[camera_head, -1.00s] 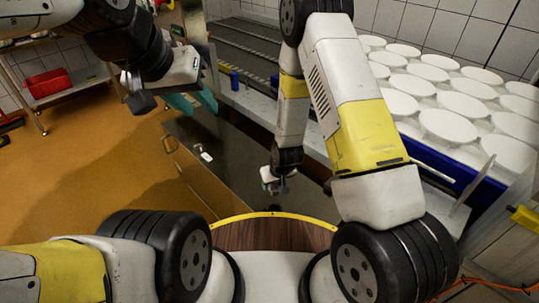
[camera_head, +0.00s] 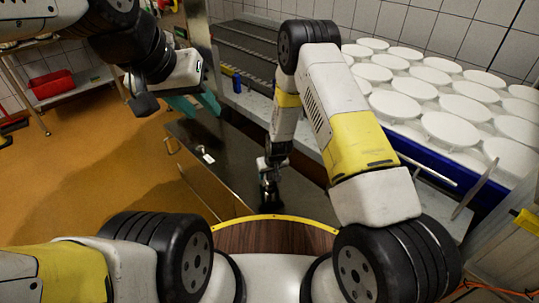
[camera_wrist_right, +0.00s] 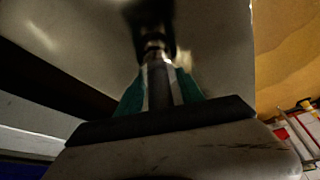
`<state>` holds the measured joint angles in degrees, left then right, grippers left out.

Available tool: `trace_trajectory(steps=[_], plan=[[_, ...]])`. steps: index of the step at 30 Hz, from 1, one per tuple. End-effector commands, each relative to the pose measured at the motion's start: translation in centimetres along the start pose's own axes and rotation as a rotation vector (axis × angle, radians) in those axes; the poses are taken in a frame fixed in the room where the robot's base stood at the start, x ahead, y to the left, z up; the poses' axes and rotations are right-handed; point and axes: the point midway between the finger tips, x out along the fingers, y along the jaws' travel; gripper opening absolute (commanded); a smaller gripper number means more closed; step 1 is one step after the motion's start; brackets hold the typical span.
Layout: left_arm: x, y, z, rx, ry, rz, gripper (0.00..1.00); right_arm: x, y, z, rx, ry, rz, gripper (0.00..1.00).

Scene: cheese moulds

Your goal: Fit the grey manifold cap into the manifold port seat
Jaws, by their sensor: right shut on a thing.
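My right gripper (camera_head: 268,178) is low over the dark counter, small and dark in the head view. In the right wrist view its teal fingers (camera_wrist_right: 158,92) are shut on a grey cylindrical piece (camera_wrist_right: 159,72) with a metallic shine. This piece may be the manifold cap; I cannot tell for sure. A dark, blurred shape (camera_wrist_right: 150,16) lies beyond its end, and I cannot tell whether they touch. The port seat is not clearly recognisable. My left gripper (camera_head: 194,104), with teal fingers apart, hangs over the left edge of the counter, far from the right one.
The dark counter (camera_head: 236,150) has a small white item (camera_head: 207,155) near its left edge. White round moulds (camera_head: 455,124) fill a blue-edged tray at the right. A red bin (camera_head: 50,83) stands on a shelf far left. Open floor lies left of the counter.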

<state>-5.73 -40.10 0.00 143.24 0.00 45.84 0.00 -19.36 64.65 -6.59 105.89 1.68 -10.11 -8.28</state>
Motion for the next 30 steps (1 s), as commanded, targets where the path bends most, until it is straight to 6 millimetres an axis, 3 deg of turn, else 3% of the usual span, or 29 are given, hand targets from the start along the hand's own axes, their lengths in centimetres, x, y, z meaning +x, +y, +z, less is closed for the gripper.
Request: trace_trajectory(steps=[6,7,9,21,26,30], plan=[[0.0,0.0,0.0,0.000,0.000,0.000,0.36,0.2,0.0,0.1,0.000,0.000,0.000,0.00],[0.0,0.0,0.0,0.000,0.000,0.000,0.36,0.2,0.0,0.1,0.000,0.000,0.000,0.50],[0.0,0.0,0.0,0.000,0.000,0.000,0.36,0.2,0.0,0.1,0.000,0.000,0.000,0.64],[0.0,0.0,0.0,0.000,0.000,0.000,0.36,-0.2,0.0,-0.1,-0.001,0.002,0.000,0.66],[0.0,0.0,0.0,0.000,0.000,0.000,0.36,-2.6,0.0,-0.2,-0.001,0.003,0.000,0.66],[0.0,0.0,0.0,0.000,0.000,0.000,0.36,-5.7,-0.1,-0.2,-0.001,0.004,0.000,0.66]])
